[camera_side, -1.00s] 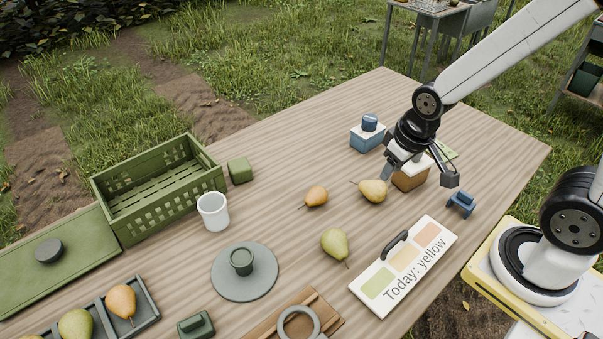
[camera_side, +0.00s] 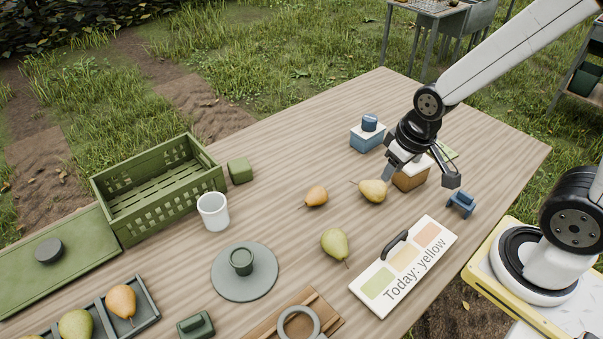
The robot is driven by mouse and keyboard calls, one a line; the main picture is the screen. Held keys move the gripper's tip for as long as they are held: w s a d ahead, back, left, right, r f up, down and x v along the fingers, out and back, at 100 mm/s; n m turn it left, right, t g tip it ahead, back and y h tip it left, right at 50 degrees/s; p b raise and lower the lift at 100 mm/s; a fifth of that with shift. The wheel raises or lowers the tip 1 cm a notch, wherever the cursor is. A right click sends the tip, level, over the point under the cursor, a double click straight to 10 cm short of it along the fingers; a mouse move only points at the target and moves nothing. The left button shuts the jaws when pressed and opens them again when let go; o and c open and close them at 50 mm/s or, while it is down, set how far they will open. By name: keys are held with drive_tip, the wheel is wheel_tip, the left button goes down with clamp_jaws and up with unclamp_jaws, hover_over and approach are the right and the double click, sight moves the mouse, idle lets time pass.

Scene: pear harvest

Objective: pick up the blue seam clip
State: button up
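The blue seam clip (camera_side: 461,204) is a small blue piece on the table near its right edge, to the right of the white sign board. My gripper (camera_side: 420,181) is above the table, up and to the left of the clip, and apart from it. Its two fingers are spread wide, one near a yellow pear (camera_side: 373,191) and the other just above the clip in the picture. Nothing shows held between them. A brown box with a white top (camera_side: 411,176) shows between and behind the fingers; my gripper hides part of it.
The sign board reading "Today: yellow" (camera_side: 404,267) lies left of the clip. A blue and white box (camera_side: 367,138) with a blue knob stands behind. An orange pear (camera_side: 316,196), a green pear (camera_side: 335,243), a white cup (camera_side: 213,211) and a green crate (camera_side: 160,190) are further left.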

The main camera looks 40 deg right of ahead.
drive_tip(key=o, duration=0.8)
drive_tip(key=shift+o, duration=0.2)
drive_tip(key=n+g+h, duration=0.7)
drive_tip(key=g, duration=0.1)
approach(463, 197)
drive_tip(key=s+a+r, duration=0.3)
drive_tip(key=s+a, duration=0.2)
drive_tip(key=a, duration=0.1)
drive_tip(key=d+f+n+t+h, duration=0.1)
drive_tip(key=d+f+n+h, duration=0.1)
drive_tip(key=n, duration=0.1)
drive_tip(key=d+f+n+t+h, duration=0.2)
drive_tip(key=f+n, duration=0.1)
drive_tip(key=d+f+n+t+h, duration=0.1)
drive_tip(key=d+f+n+h, duration=0.1)
drive_tip(key=n, duration=0.2)
drive_tip(key=shift+w+d+f, duration=0.2)
drive_tip(key=shift+d+f, duration=0.05)
drive_tip(key=shift+d, duration=0.15)
drive_tip(key=shift+w+f+n+t, duration=0.15)
drive_tip(key=shift+f+n+t, duration=0.25)
drive_tip(key=shift+t, duration=0.2)
